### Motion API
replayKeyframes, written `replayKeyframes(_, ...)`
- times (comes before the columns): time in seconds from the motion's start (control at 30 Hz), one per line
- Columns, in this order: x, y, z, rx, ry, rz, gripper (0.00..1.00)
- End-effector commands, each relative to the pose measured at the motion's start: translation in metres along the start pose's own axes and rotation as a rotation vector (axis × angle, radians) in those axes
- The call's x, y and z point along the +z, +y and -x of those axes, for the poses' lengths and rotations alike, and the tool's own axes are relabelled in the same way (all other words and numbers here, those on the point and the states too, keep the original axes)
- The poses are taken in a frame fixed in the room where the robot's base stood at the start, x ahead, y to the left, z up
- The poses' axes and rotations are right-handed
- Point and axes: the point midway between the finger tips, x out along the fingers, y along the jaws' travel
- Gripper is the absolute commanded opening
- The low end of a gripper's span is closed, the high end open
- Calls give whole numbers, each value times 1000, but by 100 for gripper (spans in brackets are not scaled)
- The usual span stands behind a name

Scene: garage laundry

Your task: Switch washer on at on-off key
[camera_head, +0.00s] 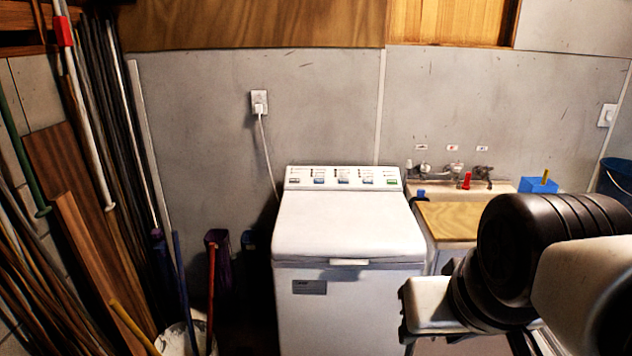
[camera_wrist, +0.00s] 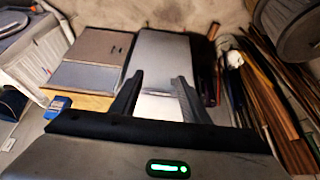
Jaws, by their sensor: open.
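The white top-loading washer (camera_head: 345,235) stands against the back wall with its lid closed. Its control panel (camera_head: 336,174) runs along the rear top edge and carries several keys with small marks. The rightmost key (camera_head: 392,181) is green; the others look blue or grey. The labels are too small to read. In the wrist view my gripper (camera_wrist: 158,80) is open and empty, its two dark fingers apart in front of the washer's pale top (camera_wrist: 160,106). The control panel is not clear there. In the head view my arm fills the lower right, and the fingertips are not clearly seen.
Right of the washer are a wooden bench top (camera_head: 448,220), taps (camera_head: 452,171) and a blue box (camera_head: 538,186). Poles and boards (camera_head: 85,190) crowd the left side. The washer's cord runs up to a wall socket (camera_head: 259,102). The space above the lid looks clear.

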Motion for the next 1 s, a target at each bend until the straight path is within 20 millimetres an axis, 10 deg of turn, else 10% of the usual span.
replayKeyframes(0.23, 0, 0, 0, 0, 0, 0, 0)
replayKeyframes(1.0, 0, 0, 0, 0, 0, 0, 0)
